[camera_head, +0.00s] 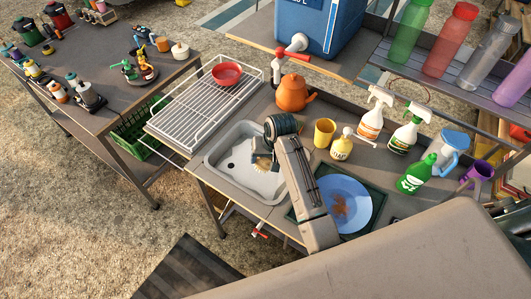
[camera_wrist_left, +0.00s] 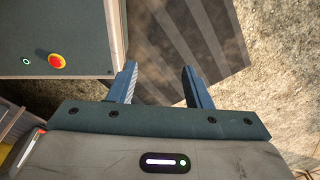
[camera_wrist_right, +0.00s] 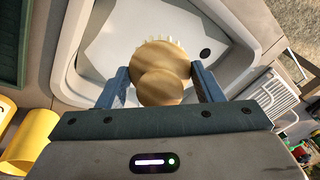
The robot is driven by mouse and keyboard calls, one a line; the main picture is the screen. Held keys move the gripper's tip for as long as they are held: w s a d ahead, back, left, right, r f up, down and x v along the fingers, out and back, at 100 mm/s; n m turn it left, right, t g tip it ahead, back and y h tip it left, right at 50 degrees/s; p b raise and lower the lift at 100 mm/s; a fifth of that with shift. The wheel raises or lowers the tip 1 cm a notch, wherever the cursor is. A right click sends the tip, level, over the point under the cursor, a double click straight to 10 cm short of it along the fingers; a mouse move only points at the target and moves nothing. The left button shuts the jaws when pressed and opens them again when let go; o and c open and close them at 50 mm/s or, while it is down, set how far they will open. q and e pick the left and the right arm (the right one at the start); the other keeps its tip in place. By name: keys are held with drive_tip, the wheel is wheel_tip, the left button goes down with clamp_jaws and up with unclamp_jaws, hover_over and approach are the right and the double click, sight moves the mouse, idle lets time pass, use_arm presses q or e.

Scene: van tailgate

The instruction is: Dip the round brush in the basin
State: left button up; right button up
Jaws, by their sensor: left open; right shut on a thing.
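The round brush (camera_wrist_right: 160,75) has a pale wooden body and light bristles. My right gripper (camera_wrist_right: 162,88) is shut on it. In the head view the brush (camera_head: 262,163) shows just below my right gripper (camera_head: 264,152), over the white basin (camera_head: 230,174). The basin's floor (camera_wrist_right: 115,45) and dark drain (camera_wrist_right: 205,53) show beyond the brush in the right wrist view. I cannot tell whether the bristles touch the basin. My left gripper (camera_wrist_left: 160,85) is open and empty above the ground, away from the basin; it does not show in the head view.
A wire rack (camera_head: 190,103) with a red bowl (camera_head: 227,74) stands left of the basin. An orange kettle (camera_head: 294,93), yellow cup (camera_head: 324,132) and spray bottles (camera_head: 373,117) stand behind and right. A blue plate (camera_head: 344,202) lies right of my right arm.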

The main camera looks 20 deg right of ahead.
drive_tip(key=x, duration=0.4)
drive_tip(key=shift+s+d+f+b, duration=0.1)
drive_tip(key=shift+s+d+b, duration=0.05)
drive_tip(key=shift+d+b, duration=0.2)
drive_tip(key=shift+f, duration=0.35)
drive_tip(key=x, duration=0.1)
drive_tip(key=b+x, duration=0.1)
drive_tip(key=x, duration=0.1)
drive_tip(key=shift+s+d+f+b, duration=0.15)
drive_tip(key=shift+s+f+b, duration=0.1)
drive_tip(key=shift+s+b, duration=0.1)
use_arm(q)
drive_tip(key=shift+w+f+b, duration=0.25)
drive_tip(key=shift+w+f, duration=0.2)
drive_tip(key=shift+f, duration=0.4)
drive_tip(key=shift+w+f+b, duration=0.25)
drive_tip(key=shift+w+f, duration=0.15)
drive_tip(key=shift+f, duration=0.4)
use_arm(e)
drive_tip(key=shift+s+x, duration=0.1)
drive_tip(key=shift+x, duration=0.55)
drive_tip(key=shift+s+x, duration=0.15)
drive_tip(key=shift+x, duration=0.45)
drive_tip(key=shift+d+f, duration=0.15)
use_arm(q)
drive_tip(key=shift+r, duration=0.1)
